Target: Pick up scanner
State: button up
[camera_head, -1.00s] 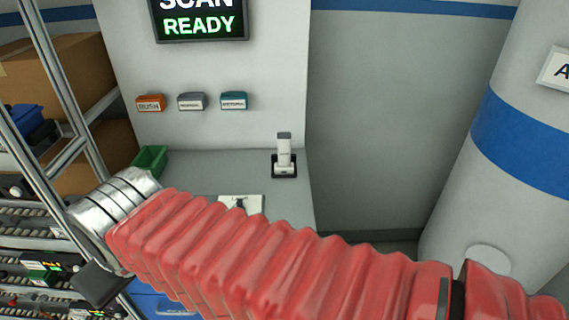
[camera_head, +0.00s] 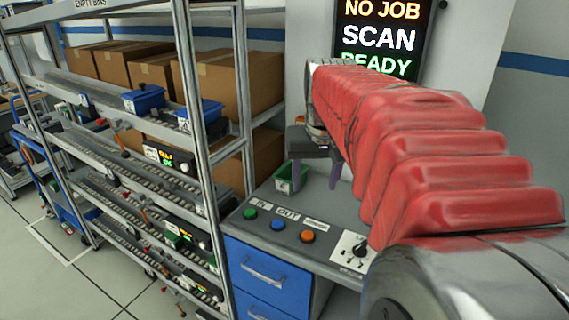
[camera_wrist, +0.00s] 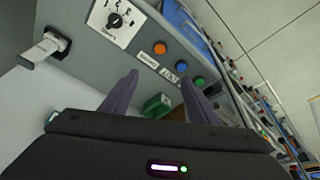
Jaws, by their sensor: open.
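The scanner (camera_wrist: 42,50) is a pale handheld device in a dark cradle on the grey desk, at the upper left of the wrist view. In the head view it does not show, and my red-sleeved arm covers that side of the desk. My gripper (camera_wrist: 160,84) is open and empty, with its two purple-grey fingers apart, and the scanner lies outside them to the left. In the head view my gripper (camera_head: 314,172) hangs over the back of the desk, beside a green bin (camera_head: 291,178).
The desk (camera_head: 262,207) carries green, blue and orange buttons (camera_head: 278,225) and a rotary dial panel (camera_head: 352,250). Blue drawers (camera_head: 265,270) sit below. A metal rack (camera_head: 205,130) with boxes and blue bins stands left. A scan display (camera_head: 380,38) hangs behind.

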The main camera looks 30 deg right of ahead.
jog(key=s+d+m+g, duration=0.15)
jog(key=d+m, duration=0.25)
jog(key=d, duration=1.5)
jog(key=s+d+f+m, duration=0.1)
jog(key=s+d+f, duration=0.1)
jog(key=s+d, duration=0.2)
jog(key=s+d+f+m, duration=0.1)
jog(key=s+d, duration=0.4)
jog(key=d, duration=0.6)
jog(key=shift+s+f+m+g+y, duration=0.2)
jog(key=shift+f+m+g+y, duration=0.15)
jog(key=shift+g, duration=0.1)
jog(key=shift+f, duration=0.15)
jog(key=f, duration=0.5)
jog(key=d+f, duration=0.1)
jog(key=f, duration=0.2)
jog(key=shift+w+f, duration=0.15)
jog(key=shift+w, duration=0.1)
